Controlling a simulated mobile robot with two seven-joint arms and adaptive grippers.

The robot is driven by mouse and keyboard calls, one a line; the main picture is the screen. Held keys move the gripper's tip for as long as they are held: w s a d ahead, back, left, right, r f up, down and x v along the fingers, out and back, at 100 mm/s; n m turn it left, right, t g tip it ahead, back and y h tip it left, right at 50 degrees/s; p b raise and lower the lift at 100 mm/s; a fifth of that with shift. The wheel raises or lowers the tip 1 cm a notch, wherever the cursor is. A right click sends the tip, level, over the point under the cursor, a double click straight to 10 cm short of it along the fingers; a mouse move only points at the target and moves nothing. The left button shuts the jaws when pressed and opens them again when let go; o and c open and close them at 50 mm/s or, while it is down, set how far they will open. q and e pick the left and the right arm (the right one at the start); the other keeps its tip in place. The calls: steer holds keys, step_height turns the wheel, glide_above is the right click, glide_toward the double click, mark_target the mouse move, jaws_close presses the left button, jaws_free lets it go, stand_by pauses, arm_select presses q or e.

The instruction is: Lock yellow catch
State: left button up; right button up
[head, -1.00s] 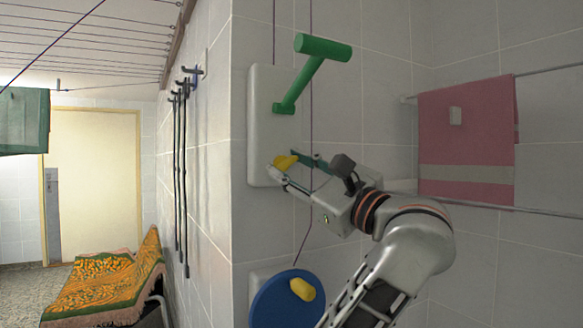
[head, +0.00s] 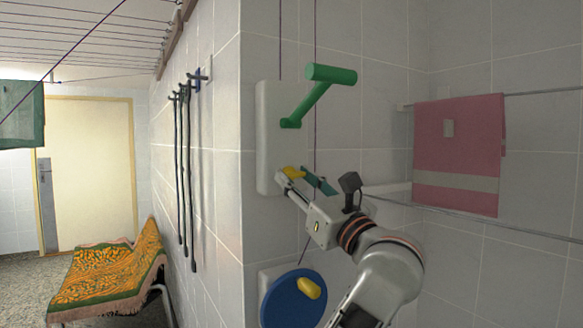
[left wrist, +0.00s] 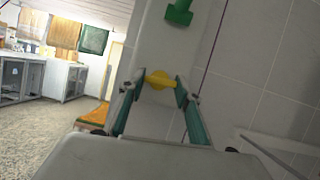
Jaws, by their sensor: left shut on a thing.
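The yellow catch (head: 292,172) is a small knob low on the white wall plate (head: 268,140). My left gripper (head: 298,177) reaches it from below right and is shut on it. In the left wrist view the catch (left wrist: 160,80) lies between the two teal-padded fingertips, its middle partly hidden by neither finger. A green crank handle (head: 318,92) sticks out from the same plate above the catch. Its lower end (left wrist: 179,13) also shows at the top of the left wrist view. My right gripper is out of view.
A purple cord runs down beside the plate. A pink towel (head: 458,150) hangs on rails at right. Black rods (head: 186,170) hang on the left wall face.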

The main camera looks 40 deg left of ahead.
arm_select(q)
steer(key=shift+s+r+m, duration=0.1)
steer(key=shift+r+m, duration=0.1)
steer(key=shift+m, duration=0.1)
steer(key=shift+f+m+t+p, duration=0.2)
steer(key=shift+m+t+p, duration=0.35)
steer(key=shift+m+t, duration=0.05)
steer(key=o, duration=1.1)
steer(key=v, duration=0.7)
steer(key=shift+d, duration=0.25)
steer(key=shift+f, duration=0.1)
